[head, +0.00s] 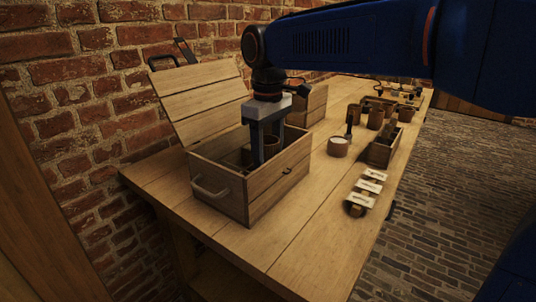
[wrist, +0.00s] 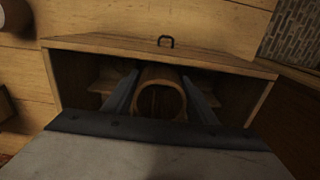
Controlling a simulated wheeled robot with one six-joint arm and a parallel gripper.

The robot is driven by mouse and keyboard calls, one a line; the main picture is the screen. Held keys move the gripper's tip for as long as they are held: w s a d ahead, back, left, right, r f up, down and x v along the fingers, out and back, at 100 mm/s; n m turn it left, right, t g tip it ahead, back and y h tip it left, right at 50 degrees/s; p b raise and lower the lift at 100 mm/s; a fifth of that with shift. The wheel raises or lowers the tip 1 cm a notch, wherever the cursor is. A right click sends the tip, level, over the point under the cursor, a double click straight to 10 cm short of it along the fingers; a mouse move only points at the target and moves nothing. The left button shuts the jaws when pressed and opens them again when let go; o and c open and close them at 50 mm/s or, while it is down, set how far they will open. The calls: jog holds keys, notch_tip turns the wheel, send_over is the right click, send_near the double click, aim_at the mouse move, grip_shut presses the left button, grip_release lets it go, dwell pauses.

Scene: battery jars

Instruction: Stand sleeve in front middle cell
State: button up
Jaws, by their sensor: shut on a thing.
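The sleeve (wrist: 160,72) is a round, open-ended brown tube. In the wrist view it stands roughly upright between the two fingers of my gripper (wrist: 160,80), which is shut on it. The open wooden box (head: 219,193) surrounds it; the box wall with a dark handle (wrist: 100,44) shows beyond it in the wrist view. Pale divider pieces show on both sides of the sleeve. In the head view my gripper (head: 264,153) reaches down into the box, and part of the sleeve (head: 273,143) shows beside a finger. Whether its bottom touches the floor is hidden.
The box's slatted lid (head: 200,95) stands open against the brick wall side. To the right are a round jar (head: 338,148), a wooden tray (head: 382,154) and several pale cards (head: 367,187). Another wooden box (head: 315,103) stands behind. The table's front is bare.

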jog(key=shift+s+f, duration=0.1)
jog(key=shift+f, duration=0.4)
jog(key=o, duration=1)
jog(key=shift+f, duration=0.1)
notch_tip(320, 180, up, 14)
jog(key=shift+f, duration=0.25)
